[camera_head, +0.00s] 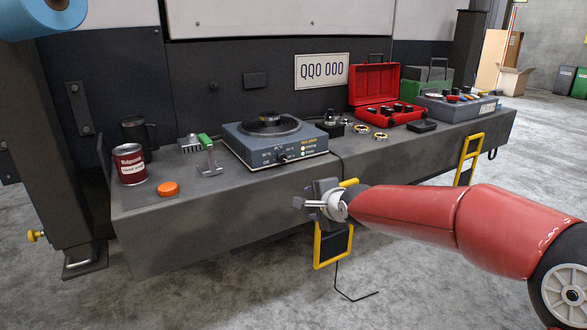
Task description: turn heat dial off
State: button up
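The heat dial (283,157) is a small dark knob on the sloped front face of a blue-grey heater (247,151), with white markings around it. The dial's exact pointing is too small to tell.
A green-handled tool (207,150), red can (130,164), orange cap (168,189) and dark mug (140,134) stand left of the heater. An open red toolbox (375,84) and metal rings (361,128) are to its right. Yellow handles (330,262) jut from the bench front.

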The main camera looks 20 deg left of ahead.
jog(key=w+a+m+y+b, duration=0.1)
jog(key=w+a+m+y, duration=0.2)
jog(key=w+a+m, duration=0.25)
jog(key=m+t+y, duration=0.3)
jog(key=m, duration=0.2)
send_near(284, 160)
jog(key=a, duration=0.1)
jog(key=shift+x, duration=3.85)
jog(key=shift+w+d+r, duration=0.15)
jog(key=shift+d, duration=0.05)
jog(key=c, duration=1)
jog(key=shift+o, duration=0.2)
